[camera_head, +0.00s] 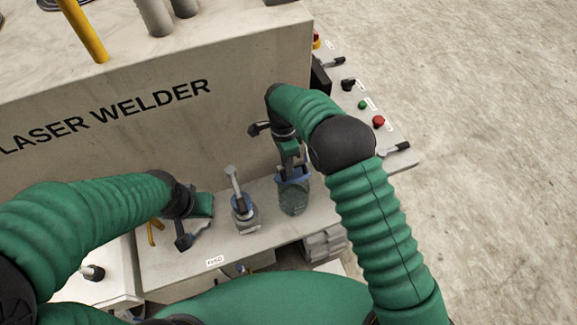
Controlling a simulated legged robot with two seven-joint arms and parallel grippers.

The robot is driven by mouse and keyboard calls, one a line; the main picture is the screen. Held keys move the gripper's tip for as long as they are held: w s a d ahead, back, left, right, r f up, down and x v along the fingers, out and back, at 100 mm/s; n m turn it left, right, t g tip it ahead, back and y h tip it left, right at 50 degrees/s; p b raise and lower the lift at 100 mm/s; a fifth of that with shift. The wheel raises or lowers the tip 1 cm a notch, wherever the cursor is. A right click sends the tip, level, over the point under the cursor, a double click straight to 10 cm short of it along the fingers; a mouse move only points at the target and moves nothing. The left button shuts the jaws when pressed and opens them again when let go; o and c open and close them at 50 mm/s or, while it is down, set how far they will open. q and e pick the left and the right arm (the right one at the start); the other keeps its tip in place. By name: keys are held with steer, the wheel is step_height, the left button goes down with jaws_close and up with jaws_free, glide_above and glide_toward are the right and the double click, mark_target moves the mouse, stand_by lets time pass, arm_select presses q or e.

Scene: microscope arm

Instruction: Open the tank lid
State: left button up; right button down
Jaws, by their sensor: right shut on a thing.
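The tank looks like a small clear greenish jar (293,200) standing on the ledge in front of the laser welder. A blue lid (292,180) is at its top, level or nearly so. My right gripper (291,168) reaches down from above and is shut on the top of the lid; the fingers hide part of it. I cannot tell whether the lid is apart from the jar. My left gripper (196,232) is low at the left of the ledge, apart from the jar; its fingertips are too small to judge.
A metal fitting with a blue collar and upright lever (240,205) stands on the ledge between my grippers. The laser welder's wall (150,125) rises behind. A control panel with a red button (378,121) is at the right. A yellow post (84,32) stands on top.

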steer(key=shift+f, duration=0.2)
